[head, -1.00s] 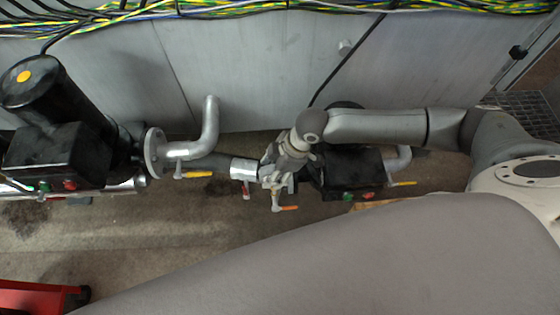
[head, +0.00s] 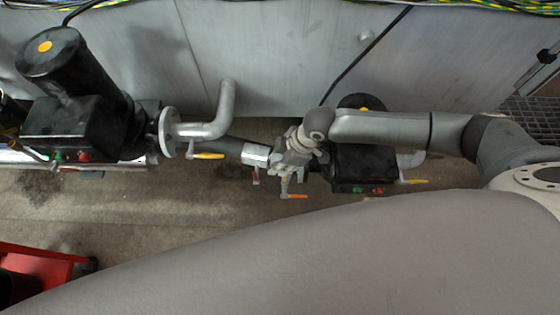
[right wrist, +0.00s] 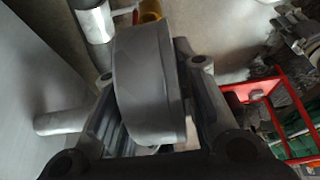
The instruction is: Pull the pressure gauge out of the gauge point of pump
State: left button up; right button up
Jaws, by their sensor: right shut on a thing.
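My right gripper (head: 290,162) is over the pipework beside the right-hand pump (head: 362,165), a black unit with green and red buttons. In the right wrist view, the gripper's two fingers (right wrist: 150,125) are shut on the pressure gauge (right wrist: 148,80), a thick grey round body seen edge-on. The gauge's stem and the gauge point are hidden, so I cannot tell whether they are joined. In the head view the gripper and arm cover the gauge. My left gripper is not in view.
A second black pump (head: 75,125) with a flanged grey pipe (head: 222,115) stands at the left. Valve handles, one yellow (head: 208,156) and one orange (head: 294,196), stick out along the pipe. A red cart (head: 40,265) is at the lower left. Grey wall panels stand behind.

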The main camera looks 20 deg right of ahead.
aim_at(280, 157)
jog(key=o, duration=0.4)
grip_shut()
jog(key=shift+r, duration=0.25)
jog(key=shift+r+p, duration=0.45)
jog(key=shift+p, duration=0.45)
jog(key=shift+r, duration=0.1)
jog(key=shift+r+p, duration=0.5)
jog(key=shift+p, duration=0.3)
jog(key=shift+r+p, duration=0.6)
jog(key=shift+p, duration=0.15)
